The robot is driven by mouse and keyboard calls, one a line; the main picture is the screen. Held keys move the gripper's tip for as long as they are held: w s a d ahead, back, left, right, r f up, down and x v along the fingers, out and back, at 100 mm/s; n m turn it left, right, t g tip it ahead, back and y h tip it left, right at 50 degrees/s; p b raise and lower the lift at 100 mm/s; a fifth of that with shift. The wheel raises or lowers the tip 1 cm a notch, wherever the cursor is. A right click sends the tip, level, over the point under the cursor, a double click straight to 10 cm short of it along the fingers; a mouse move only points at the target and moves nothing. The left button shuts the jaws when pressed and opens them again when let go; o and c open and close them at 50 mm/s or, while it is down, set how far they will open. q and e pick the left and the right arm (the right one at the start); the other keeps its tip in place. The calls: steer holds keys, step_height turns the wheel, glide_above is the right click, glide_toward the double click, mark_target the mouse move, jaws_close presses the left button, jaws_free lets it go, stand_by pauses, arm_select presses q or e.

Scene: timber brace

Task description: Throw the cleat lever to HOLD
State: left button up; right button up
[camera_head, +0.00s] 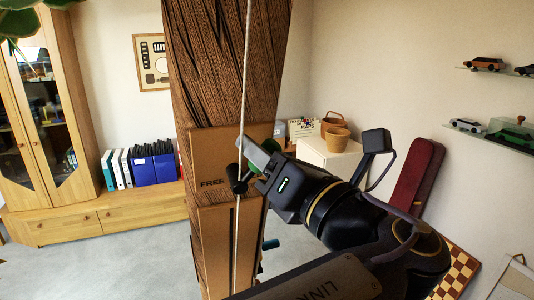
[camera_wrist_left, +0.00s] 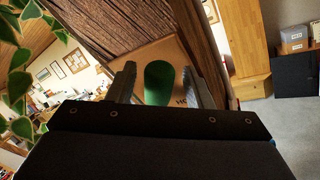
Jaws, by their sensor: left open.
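The cleat (camera_head: 237,180) is a small dark fitting on the front of the timber post (camera_head: 222,60), with a pale rope (camera_head: 246,60) running past it. The lever's green knob (camera_head: 256,168) shows just right of the cleat, partly hidden by my gripper. The word FREE (camera_head: 212,183) is on the plate left of the cleat. My left gripper (camera_head: 250,162) is at the knob. In the left wrist view its two fingers stand open on either side of the green knob (camera_wrist_left: 158,82); I cannot tell whether they touch it. Part of another label, "HO" (camera_wrist_left: 182,103), shows behind. My right gripper is not in view.
A wooden cabinet (camera_head: 35,110) and a low bench (camera_head: 120,212) with binders stand at the left. A white stand (camera_head: 330,158) with pots is behind my arm. Model cars sit on wall shelves at the right. Leaves (camera_wrist_left: 20,80) edge the wrist view.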

arm_select(q)
steer(key=b+v, duration=0.1)
steer(key=v, duration=0.7)
steer(key=shift+b, duration=0.35)
steer(key=shift+w, duration=0.1)
